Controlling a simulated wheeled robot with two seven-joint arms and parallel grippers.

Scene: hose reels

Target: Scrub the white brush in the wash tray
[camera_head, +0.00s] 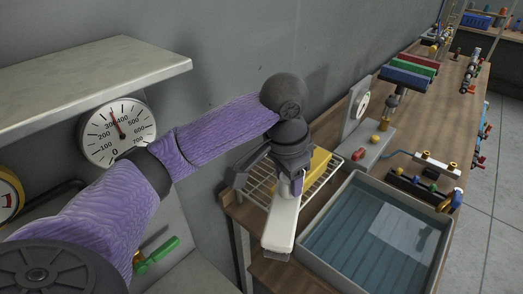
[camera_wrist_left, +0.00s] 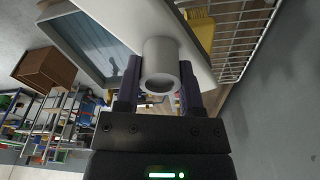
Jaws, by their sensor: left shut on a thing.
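The white brush (camera_head: 281,226) is in my left gripper (camera_head: 291,185), which is shut on its handle. The brush hangs down and tilts slightly left, beside the left wall of the wash tray (camera_head: 326,212), its bristle end lowest. In the left wrist view the round white handle (camera_wrist_left: 161,62) of the brush sits between my two dark fingers (camera_wrist_left: 160,88). The grey tray also shows there (camera_wrist_left: 68,20), behind the brush. The tray has a blue ribbed floor with a pale reflection. My right gripper is not in view.
A wire rack (camera_head: 257,186) with a yellow block (camera_head: 320,160) stands behind the gripper. A grey box with a dial (camera_head: 362,104) and red and yellow knobs is beyond the tray. A shelf (camera_head: 95,70) and gauge (camera_head: 117,132) are at left. The wooden bench (camera_head: 428,108) extends back.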

